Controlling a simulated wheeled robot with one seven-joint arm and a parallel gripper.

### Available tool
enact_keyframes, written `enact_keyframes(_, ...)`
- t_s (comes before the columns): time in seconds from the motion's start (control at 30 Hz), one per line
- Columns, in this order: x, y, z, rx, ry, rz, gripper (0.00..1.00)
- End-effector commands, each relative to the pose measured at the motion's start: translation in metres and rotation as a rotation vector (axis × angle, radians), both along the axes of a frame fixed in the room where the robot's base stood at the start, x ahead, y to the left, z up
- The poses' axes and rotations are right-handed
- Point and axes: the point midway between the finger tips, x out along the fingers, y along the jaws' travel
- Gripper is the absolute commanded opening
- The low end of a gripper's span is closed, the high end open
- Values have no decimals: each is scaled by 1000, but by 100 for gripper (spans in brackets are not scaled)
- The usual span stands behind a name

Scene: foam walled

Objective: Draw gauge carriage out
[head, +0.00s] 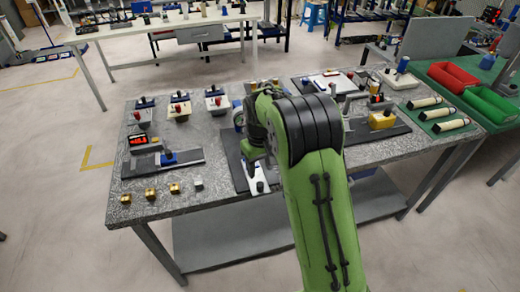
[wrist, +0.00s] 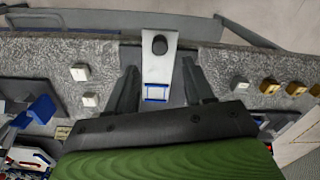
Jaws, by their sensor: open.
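A pale metal slide with a black knob, which looks like the gauge carriage (head: 260,181), lies on a dark base plate (head: 237,168) at the table's front edge. In the wrist view the carriage (wrist: 158,68) runs up the middle, its knob toward the table edge and a blue-outlined window lower down. My gripper (wrist: 160,74) is open, one finger on each side of the carriage, with gaps showing between. In the head view my gripper (head: 254,158) is just behind the knob, and my arm hides the rear of the base plate.
Brass blocks (head: 150,194) and a pale block (head: 198,184) lie front left. A yellow block (head: 382,119) sits right. The floor before the table (head: 120,270) is clear.

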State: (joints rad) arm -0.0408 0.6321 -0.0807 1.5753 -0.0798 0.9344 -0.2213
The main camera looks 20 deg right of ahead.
Motion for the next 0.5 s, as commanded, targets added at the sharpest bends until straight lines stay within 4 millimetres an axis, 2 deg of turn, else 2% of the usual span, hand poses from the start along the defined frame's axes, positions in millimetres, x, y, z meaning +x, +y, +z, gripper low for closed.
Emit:
enact_keyframes(0.03,1,0,18,0,-5,0,52)
enact_keyframes(0.2,1,0,59,1,-3,0,52)
enact_keyframes(0.33,0,0,77,0,-1,0,52)
enact_keyframes(0.5,0,0,81,1,1,0,52)
